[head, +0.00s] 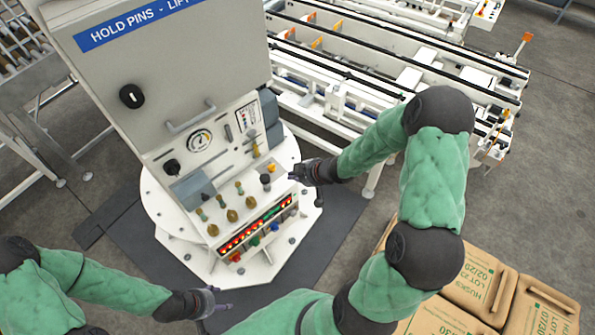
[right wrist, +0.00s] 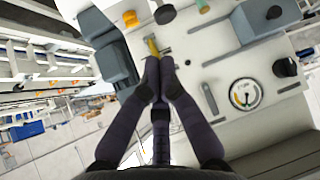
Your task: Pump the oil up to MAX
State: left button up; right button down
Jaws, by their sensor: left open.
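The white machine column (head: 160,90) carries a control panel with a round dial gauge (head: 199,139), also in the right wrist view (right wrist: 245,93). A small marked plate (head: 247,117) is beside it; its markings are too small to read. A short yellow lever (head: 256,150) stands below the plate and shows just beyond my right fingertips in the right wrist view (right wrist: 152,46). My right gripper (head: 291,176) is at the panel's right side, its fingers together with nothing seen between them. My left gripper (head: 214,299) is open and empty, low in front of the column base.
Brass-based levers (head: 232,215), a black knob (head: 265,180) and a row of lit buttons (head: 255,225) crowd the lower console. A grab handle (head: 190,118) juts from the panel.

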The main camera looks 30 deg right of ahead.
jog(key=shift+s+r, duration=0.1)
jog(key=shift+s, duration=0.05)
jog(key=w+a+r+b, duration=0.1)
jog(key=w+b, duration=0.1)
jog(key=w+a+r+b, duration=0.1)
jog(key=w+r+b, duration=0.1)
jog(key=b, duration=0.1)
jog(key=shift+a, duration=0.4)
dwell(0.4)
jog(key=b, duration=0.5)
send_over(268, 179)
jog(key=shift+m, duration=0.3)
jog(key=f, duration=0.6)
jog(key=shift+s+f, duration=0.3)
jog(key=shift+f, duration=0.1)
jog(key=f, duration=0.2)
jog(key=f+b, duration=0.1)
jog(key=shift+w+f, duration=0.15)
jog(key=shift+w, duration=0.1)
jog(key=shift+f+b, duration=0.3)
jog(key=shift+f, duration=0.2)
